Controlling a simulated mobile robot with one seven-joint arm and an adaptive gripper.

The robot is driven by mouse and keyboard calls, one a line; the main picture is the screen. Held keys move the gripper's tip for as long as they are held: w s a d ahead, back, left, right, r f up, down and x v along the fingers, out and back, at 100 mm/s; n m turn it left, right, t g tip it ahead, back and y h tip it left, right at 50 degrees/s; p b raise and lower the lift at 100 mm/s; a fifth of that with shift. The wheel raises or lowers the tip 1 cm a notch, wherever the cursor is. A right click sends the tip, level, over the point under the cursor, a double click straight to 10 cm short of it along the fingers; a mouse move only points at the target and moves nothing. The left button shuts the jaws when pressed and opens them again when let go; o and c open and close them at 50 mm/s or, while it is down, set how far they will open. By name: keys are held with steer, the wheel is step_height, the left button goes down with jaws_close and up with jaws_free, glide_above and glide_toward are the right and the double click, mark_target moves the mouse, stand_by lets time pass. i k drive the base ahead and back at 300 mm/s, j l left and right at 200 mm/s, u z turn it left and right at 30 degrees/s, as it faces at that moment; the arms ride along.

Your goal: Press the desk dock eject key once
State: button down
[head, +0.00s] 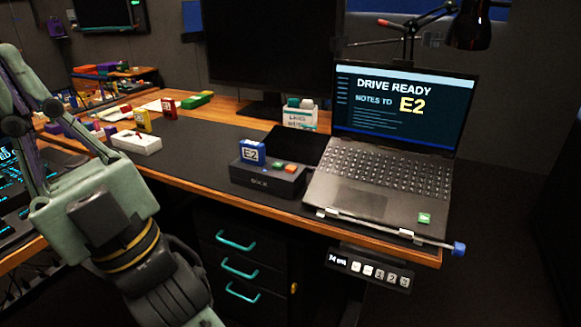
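The desk dock (265,182) is a black box near the desk's front edge, left of the laptop. A blue cartridge marked E2 (251,152) stands upright in its left part. On its top right are a small green key (279,163) and an orange-red key (290,167); their markings are too small to read, so I cannot tell which is the eject key. My gripper (24,110) is at the far left, its pale green body below and fingers reaching up. It is well left of the dock, touching neither key. Its fingertips are unclear, and I cannot tell its opening.
An open laptop (385,175) reads "DRIVE READY, NOTES TO E2". A rod with a blue end (458,248) lies along the desk's front edge. A white device (136,142), yellow cartridge (142,121) and red cartridge (169,108) sit left. A lamp (470,25) overhangs the right.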

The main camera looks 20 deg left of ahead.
mark_target(290, 169)
steer(key=i+l+u, duration=0.15)
steer(key=i+l, duration=0.5)
steer(key=i, duration=0.1)
